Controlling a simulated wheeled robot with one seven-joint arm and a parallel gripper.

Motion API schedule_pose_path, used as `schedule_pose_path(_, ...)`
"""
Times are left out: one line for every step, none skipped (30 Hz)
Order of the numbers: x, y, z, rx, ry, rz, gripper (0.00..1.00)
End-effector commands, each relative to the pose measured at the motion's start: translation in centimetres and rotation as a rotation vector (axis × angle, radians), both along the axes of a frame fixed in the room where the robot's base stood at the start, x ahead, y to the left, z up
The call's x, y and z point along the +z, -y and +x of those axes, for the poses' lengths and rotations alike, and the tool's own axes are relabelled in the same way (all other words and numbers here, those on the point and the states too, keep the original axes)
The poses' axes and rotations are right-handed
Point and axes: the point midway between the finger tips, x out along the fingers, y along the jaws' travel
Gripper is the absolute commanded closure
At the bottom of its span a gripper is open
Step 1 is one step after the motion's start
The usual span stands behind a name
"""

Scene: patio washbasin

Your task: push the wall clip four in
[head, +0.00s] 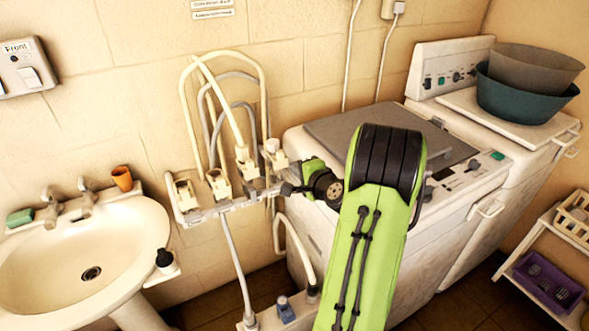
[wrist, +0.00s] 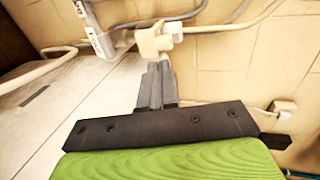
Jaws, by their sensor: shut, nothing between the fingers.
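Several cream clips with hoses stand in a row on a wall rail (head: 232,203) in the head view. The rightmost cream clip (head: 275,152) is closest to my gripper (head: 286,189); no number shows on it, so I cannot tell for certain that it is clip four. My gripper is at the right end of the rail, with its fingers shut and empty. In the wrist view the grey fingertips (wrist: 157,70) are together, right before a cream clip (wrist: 153,41). They overlap its lower edge in the picture; I cannot tell if they touch it.
Cream and grey hoses (head: 222,72) loop above the rail. A white washing machine (head: 330,245) stands close to my gripper on the right. A washbasin (head: 75,250) with an orange cup (head: 122,178) is on the left. Another hose (wrist: 240,22) crosses the wrist view.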

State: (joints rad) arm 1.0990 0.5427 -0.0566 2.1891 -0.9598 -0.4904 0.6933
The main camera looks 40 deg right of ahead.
Motion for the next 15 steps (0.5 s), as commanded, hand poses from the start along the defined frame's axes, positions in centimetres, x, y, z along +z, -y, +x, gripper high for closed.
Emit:
schedule_pose_path(0.1,-0.2,-0.7,-0.002,0.000,0.000,1.00)
schedule_pose_path(0.2,-0.3,-1.2,-0.002,0.000,0.001,1.00)
schedule_pose_path(0.4,-0.5,-1.7,-0.002,0.000,0.000,1.00)
schedule_pose_path(0.6,-0.7,-2.3,-0.002,0.000,0.001,1.00)
schedule_pose_path(0.8,-0.8,-2.7,-0.003,0.001,0.001,1.00)
schedule_pose_path(1.0,-1.0,-3.5,-0.003,0.000,0.001,1.00)
schedule_pose_path(1.1,-1.2,-4.0,-0.004,0.000,0.001,1.00)
schedule_pose_path(1.3,-1.3,-4.5,-0.004,0.000,0.001,1.00)
schedule_pose_path(1.5,-1.6,-5.1,-0.003,0.001,0.001,1.00)
schedule_pose_path(1.7,-1.7,-5.6,-0.003,0.001,0.001,1.00)
schedule_pose_path(1.8,-1.8,-6.0,-0.002,0.000,0.000,1.00)
schedule_pose_path(1.9,-2.0,-6.4,-0.002,-0.001,0.001,1.00)
schedule_pose_path(2.0,-2.1,-6.7,-0.001,0.000,0.001,1.00)
schedule_pose_path(2.1,-2.2,-6.9,0.000,0.000,0.001,1.00)
schedule_pose_path(2.2,-2.2,-7.0,0.001,0.000,0.001,1.00)
